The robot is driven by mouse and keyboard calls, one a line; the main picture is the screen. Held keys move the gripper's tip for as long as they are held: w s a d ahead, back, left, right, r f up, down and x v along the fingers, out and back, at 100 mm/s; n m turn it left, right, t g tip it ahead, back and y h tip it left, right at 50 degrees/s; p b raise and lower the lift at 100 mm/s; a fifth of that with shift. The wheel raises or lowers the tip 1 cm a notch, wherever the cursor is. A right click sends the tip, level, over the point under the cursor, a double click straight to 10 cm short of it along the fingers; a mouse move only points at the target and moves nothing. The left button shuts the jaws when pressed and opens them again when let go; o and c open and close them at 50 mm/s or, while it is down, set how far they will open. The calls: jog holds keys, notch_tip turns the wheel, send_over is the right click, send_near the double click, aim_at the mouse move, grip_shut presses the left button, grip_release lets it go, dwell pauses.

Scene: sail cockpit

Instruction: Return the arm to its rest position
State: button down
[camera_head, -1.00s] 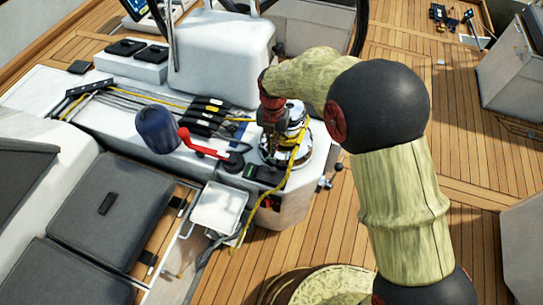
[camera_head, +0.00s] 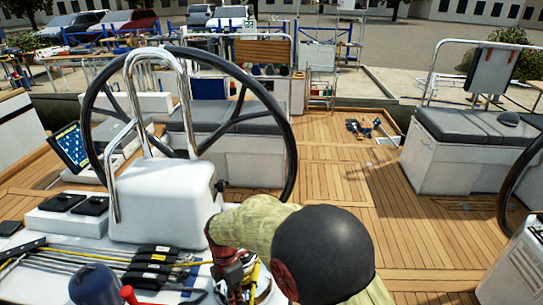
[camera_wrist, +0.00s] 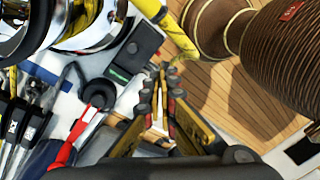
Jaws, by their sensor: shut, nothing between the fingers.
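My arm (camera_head: 262,222), beige with black joints, reaches over the white cockpit console (camera_head: 160,196) in the head view. Its red and dark wrist end (camera_head: 228,262) is beside the yellow rope near the bottom edge, and the fingertips are hidden there. In the wrist view my gripper (camera_wrist: 160,98) shows its two fingers closed and empty. It is over the console edge, beside a black box with a green mark (camera_wrist: 135,50). A chrome winch (camera_wrist: 85,22) is at the upper left, and a yellow rope (camera_wrist: 178,36) runs past the fingers.
A black steering wheel (camera_head: 290,150) and a chrome rail (camera_head: 184,90) stand behind the console. A red lever (camera_head: 128,294) and a dark blue rounded object (camera_head: 95,286) are left of my wrist. Open teak deck (camera_head: 335,185) lies beyond and right of the arm.

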jog(key=s+d+r+m+t, duration=0.2)
jog(key=s+d+r+m, duration=0.3)
jog(key=d+r+m, duration=0.3)
jog(key=s+d+r+m+t, duration=0.3)
jog(key=s+d+r+m, duration=0.2)
jog(key=d+r+m, duration=0.4)
jog(key=s+d+r+m+t, duration=0.2)
jog(key=s+d+r+m, duration=0.4)
jog(key=d, duration=0.7)
notch_tip(320, 180, up, 4)
jog(key=m, duration=0.2)
jog(key=shift+d+f+m+y, duration=0.2)
jog(key=shift+m+y, duration=0.1)
jog(key=shift+m, duration=0.1)
jog(key=shift+s, duration=0.15)
